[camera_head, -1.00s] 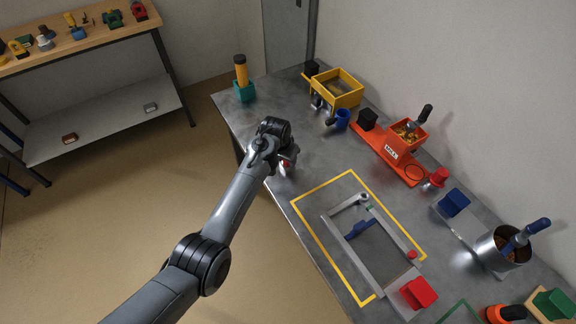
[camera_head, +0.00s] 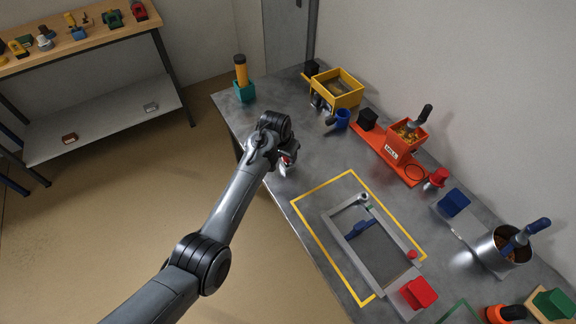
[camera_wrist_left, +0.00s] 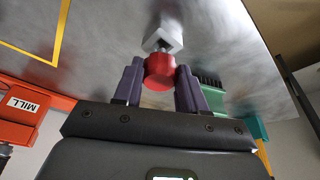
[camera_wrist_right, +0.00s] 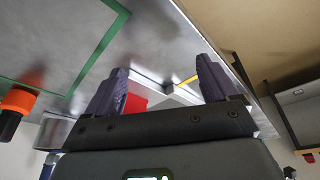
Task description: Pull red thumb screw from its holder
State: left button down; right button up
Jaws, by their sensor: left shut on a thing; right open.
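The red thumb screw (camera_wrist_left: 159,72) is between the two fingers of my left gripper (camera_wrist_left: 158,88), which is shut on it. Its round red head shows in the left wrist view. A light grey metal holder (camera_wrist_left: 168,36) lies just beyond the head. The screw's shank is mostly hidden, so I cannot tell how deep it sits. In the head view my left gripper (camera_head: 287,159) is low by the table's left edge, with a little red showing at its fingers. My right gripper (camera_wrist_right: 157,88) is open and empty in the right wrist view.
A yellow outline (camera_head: 318,244) surrounds a grey frame with a blue part (camera_head: 360,229). An orange mill (camera_head: 388,150), a yellow bin (camera_head: 352,101) and a teal holder (camera_head: 244,92) stand farther back. A green brush (camera_wrist_left: 212,98) is near my left fingers.

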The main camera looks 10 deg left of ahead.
pick_arm(q)
jog(key=shift+r, duration=2.1)
jog(key=shift+r, duration=0.1)
